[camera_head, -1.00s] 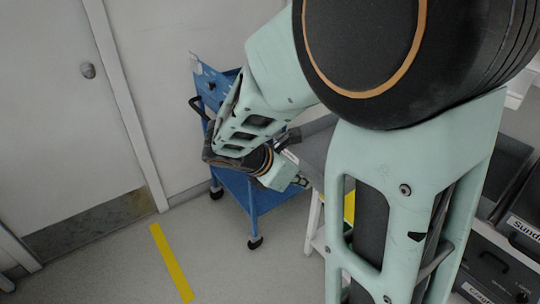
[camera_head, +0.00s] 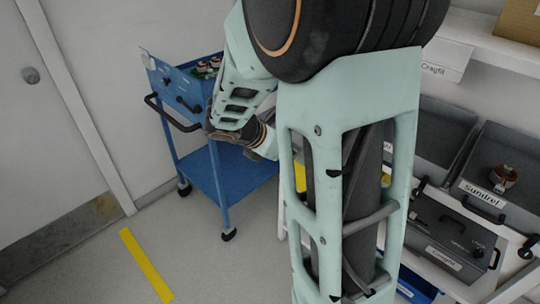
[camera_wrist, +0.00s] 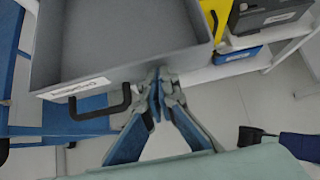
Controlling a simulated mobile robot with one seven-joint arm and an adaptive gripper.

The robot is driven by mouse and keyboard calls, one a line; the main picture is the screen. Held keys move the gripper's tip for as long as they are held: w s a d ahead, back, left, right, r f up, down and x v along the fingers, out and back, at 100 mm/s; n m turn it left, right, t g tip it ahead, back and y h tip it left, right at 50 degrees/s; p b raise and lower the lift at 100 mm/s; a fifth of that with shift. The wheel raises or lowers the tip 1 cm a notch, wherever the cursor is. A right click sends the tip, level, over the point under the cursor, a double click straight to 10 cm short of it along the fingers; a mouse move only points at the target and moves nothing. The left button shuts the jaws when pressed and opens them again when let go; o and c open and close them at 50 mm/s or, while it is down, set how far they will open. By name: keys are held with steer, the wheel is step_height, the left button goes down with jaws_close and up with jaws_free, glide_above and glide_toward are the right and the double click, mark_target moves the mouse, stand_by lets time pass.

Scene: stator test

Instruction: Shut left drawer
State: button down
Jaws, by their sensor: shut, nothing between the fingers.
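In the wrist view a grey drawer (camera_wrist: 120,35) stands pulled out. Its inside looks empty where visible. Its front bears a white label (camera_wrist: 80,88) and a black handle (camera_wrist: 100,108). My gripper (camera_wrist: 162,78) is shut and empty, with its fingertips at the drawer's front, just right of the handle. I cannot tell whether they touch it. In the head view a grey drawer (camera_head: 443,132) shows partly beside my arm, left of the drawer labelled Sundrel (camera_head: 505,165); my arm hides its front. My fingertips are also hidden there.
A blue cart (camera_head: 215,180) with several small parts on top stands left of my arm. A dark case (camera_head: 450,230) lies below the Sundrel drawer, which holds a copper-coloured part (camera_head: 503,178). The floor at lower left, with a yellow stripe (camera_head: 146,265), is clear.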

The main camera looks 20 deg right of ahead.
steer(key=w+d+p, duration=0.1)
steer(key=w+d, duration=0.1)
steer(key=d, duration=0.3)
steer(key=w+d+p, duration=0.1)
steer(key=w+d, duration=0.1)
steer(key=d, duration=0.4)
steer(key=w+d+p, duration=0.1)
steer(key=w+d, duration=0.1)
steer(key=d, duration=0.4)
steer(key=shift+w+d, duration=0.15)
steer(key=shift+d, duration=0.1)
steer(key=shift+w+d+r, duration=0.1)
steer(key=shift+d+r, duration=0.05)
steer(key=shift+d, duration=0.1)
